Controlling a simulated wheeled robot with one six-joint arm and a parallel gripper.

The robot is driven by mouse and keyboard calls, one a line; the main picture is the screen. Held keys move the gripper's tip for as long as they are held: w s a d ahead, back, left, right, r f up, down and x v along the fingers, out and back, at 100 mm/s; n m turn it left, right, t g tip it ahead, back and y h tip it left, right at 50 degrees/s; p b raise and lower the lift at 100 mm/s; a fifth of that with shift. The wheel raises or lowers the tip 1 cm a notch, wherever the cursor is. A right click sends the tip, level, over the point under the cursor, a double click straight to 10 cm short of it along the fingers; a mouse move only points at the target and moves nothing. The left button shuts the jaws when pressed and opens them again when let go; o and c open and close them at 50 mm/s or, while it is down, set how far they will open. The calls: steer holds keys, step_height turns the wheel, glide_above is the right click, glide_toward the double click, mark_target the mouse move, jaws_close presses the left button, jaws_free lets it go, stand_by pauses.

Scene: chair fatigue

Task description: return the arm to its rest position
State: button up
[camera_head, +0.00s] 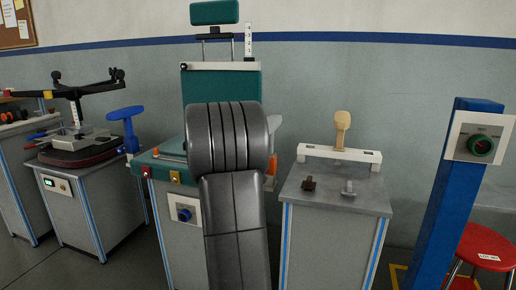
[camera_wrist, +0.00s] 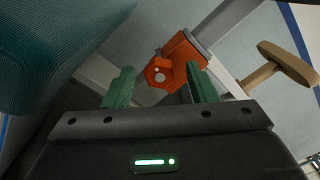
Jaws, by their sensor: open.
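My gripper (camera_wrist: 160,70) shows in the wrist view as two green fingers standing apart, with nothing held between them. An orange part (camera_wrist: 183,50) with a pale round bolt lies beyond the fingertips, and I cannot tell the distance. In the camera_head view my dark grey arm rises in the middle, and my gripper is hidden behind it. The teal chair (camera_head: 222,88) stands behind my arm, with its backrest and headrest showing above it. The same teal padding (camera_wrist: 60,45) fills the upper left of the wrist view.
A grey cabinet (camera_head: 336,190) with a white bar and a tan handle (camera_head: 341,125) stands right of the arm. A blue post (camera_head: 446,190) with a green knob and a red stool (camera_head: 487,246) are further right. Another cabinet (camera_head: 92,210) with a black-armed device stands left.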

steer(key=shift+m, duration=1.5)
